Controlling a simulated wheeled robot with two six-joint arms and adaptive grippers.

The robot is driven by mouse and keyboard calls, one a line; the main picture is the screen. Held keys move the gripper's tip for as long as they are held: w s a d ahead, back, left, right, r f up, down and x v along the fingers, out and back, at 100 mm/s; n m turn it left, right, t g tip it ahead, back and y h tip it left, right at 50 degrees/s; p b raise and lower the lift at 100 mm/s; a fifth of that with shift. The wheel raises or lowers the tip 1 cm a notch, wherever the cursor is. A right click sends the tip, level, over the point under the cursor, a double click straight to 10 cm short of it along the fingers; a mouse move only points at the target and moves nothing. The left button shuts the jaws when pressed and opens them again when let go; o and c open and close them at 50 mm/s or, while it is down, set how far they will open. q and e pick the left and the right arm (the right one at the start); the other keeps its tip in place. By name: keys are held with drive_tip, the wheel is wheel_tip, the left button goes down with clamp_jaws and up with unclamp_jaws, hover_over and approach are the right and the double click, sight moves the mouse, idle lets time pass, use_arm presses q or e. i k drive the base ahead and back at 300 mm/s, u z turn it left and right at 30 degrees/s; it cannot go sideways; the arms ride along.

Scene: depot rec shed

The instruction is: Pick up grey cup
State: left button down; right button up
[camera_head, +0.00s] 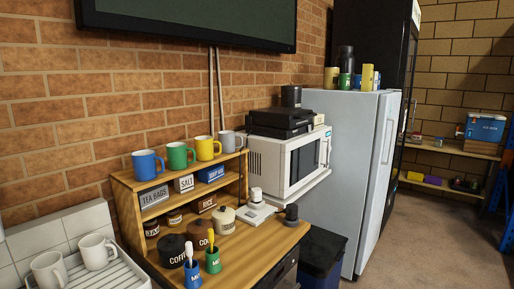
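A grey cup (231,142) stands upright at the right end of the top of a wooden shelf unit (122,184), against the brick wall. It is the last in a row of mugs, just right of the yellow mug (207,148). A green mug (180,155) and a blue mug (147,163) stand further left in the same row. Neither of my grippers shows in the head view.
A microwave (290,160) stands right of the shelf, beside a white fridge (352,150). Canisters and utensil pots crowd the wooden counter (285,232) below. White mugs sit on a drainer (115,276) at lower left. Open floor (425,230) lies right.

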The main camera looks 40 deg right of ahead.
sight(227, 139)
drive_tip(key=z, duration=2.45)
drive_tip(key=i, duration=1.95)
drive_tip(key=u, duration=3.05)
